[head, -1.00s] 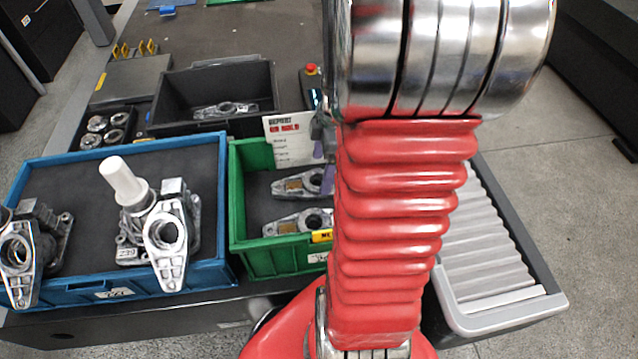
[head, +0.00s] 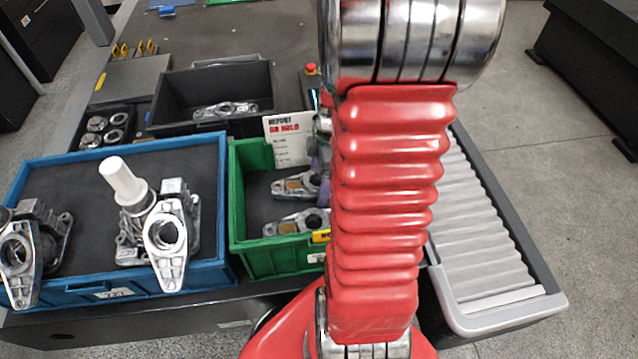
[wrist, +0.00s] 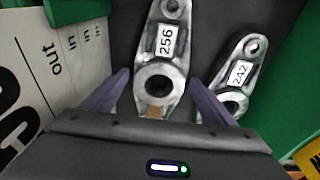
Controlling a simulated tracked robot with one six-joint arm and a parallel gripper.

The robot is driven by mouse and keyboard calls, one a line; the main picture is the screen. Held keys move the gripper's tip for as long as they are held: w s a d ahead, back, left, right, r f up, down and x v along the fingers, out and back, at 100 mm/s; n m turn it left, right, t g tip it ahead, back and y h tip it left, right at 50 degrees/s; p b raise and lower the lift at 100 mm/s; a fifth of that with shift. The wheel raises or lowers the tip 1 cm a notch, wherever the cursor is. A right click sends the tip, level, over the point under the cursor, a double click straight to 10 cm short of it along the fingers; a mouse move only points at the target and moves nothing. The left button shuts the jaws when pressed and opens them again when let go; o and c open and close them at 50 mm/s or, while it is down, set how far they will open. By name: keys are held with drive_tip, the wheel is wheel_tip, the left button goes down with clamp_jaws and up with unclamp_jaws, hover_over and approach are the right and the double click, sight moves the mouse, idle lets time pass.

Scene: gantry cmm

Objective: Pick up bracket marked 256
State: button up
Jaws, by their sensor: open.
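The bracket marked 256 (wrist: 161,75) is a grey metal part with a round bore and a white label, lying on the dark floor of the green bin (head: 283,262). In the wrist view my gripper (wrist: 160,95) is open, its two purple fingers on either side of the bracket's bore end, with nothing gripped. I cannot tell whether the fingers touch it. A similar bracket marked 242 (wrist: 238,78) lies just to the right, close to the right finger. In the head view two brackets show in the bin, and my arm hides part of it.
A white printed card (head: 288,139) stands at the green bin's back; it fills the left of the wrist view. A blue tray (head: 40,290) with metal assemblies and a white cylinder is on the left. A black bin (head: 215,83) sits behind. A roller conveyor (head: 475,240) is right.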

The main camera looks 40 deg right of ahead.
drive_tip(key=shift+c, duration=0.5)
drive_tip(key=c, duration=1.5)
drive_tip(key=shift+o, duration=0.2)
wheel_tip(320, 180, up, 10)
idle(0.3)
